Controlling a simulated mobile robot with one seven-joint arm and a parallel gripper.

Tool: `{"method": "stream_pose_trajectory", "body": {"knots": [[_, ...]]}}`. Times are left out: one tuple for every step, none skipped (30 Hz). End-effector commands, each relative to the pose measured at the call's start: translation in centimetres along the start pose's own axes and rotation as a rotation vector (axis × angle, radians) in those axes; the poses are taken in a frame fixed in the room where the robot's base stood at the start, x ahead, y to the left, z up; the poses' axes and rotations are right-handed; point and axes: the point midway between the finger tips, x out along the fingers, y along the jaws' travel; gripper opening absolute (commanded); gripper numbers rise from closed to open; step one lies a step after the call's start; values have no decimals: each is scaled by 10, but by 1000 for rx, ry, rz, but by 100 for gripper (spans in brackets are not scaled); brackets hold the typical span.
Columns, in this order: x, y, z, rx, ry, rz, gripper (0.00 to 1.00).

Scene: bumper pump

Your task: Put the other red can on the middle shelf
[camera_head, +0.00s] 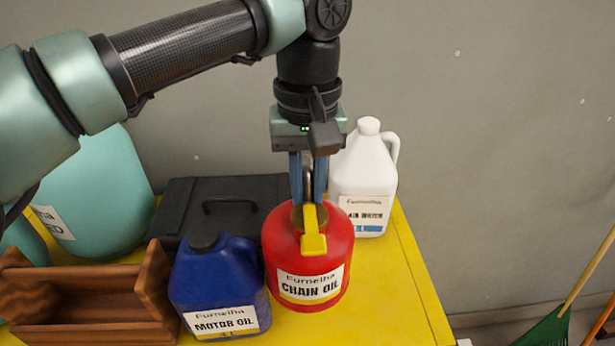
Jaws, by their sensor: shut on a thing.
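A red can (318,262) labelled "CHAIN OIL" stands upright at the right part of the yellow table top (385,300). It has a yellow spout or lever on top. My gripper (308,205) points straight down over the can, its blue fingers shut on the can's top handle. The fingertips are partly hidden behind the yellow lever. I cannot tell whether the can's base touches the table. No shelf can be made out in this view.
A blue "MOTOR OIL" jug (218,283) stands close left of the can. A black case (200,200) and a white jug (365,175) are behind. A wooden carrier (95,300) is at left. The table's right strip is clear.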

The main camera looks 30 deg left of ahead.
Motion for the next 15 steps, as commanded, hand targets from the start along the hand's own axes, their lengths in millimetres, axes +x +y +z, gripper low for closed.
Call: {"method": "stream_pose_trajectory", "body": {"knots": [[14,0,-1,0,4,2,0],[19,0,-1,0,4,2,0],[26,0,-1,0,4,2,0],[31,0,-1,0,4,1,0],[36,0,-1,0,4,1,0],[43,0,-1,0,4,1,0],[49,0,-1,0,4,1,0],[54,0,-1,0,4,1,0],[60,0,-1,1,3,1,0],[64,0,-1,1,3,2,0],[68,0,-1,1,3,2,0],[72,0,-1,1,4,2,0],[75,0,-1,1,4,2,0],[77,0,-1,1,4,2,0],[80,0,-1,1,4,2,0]]}}
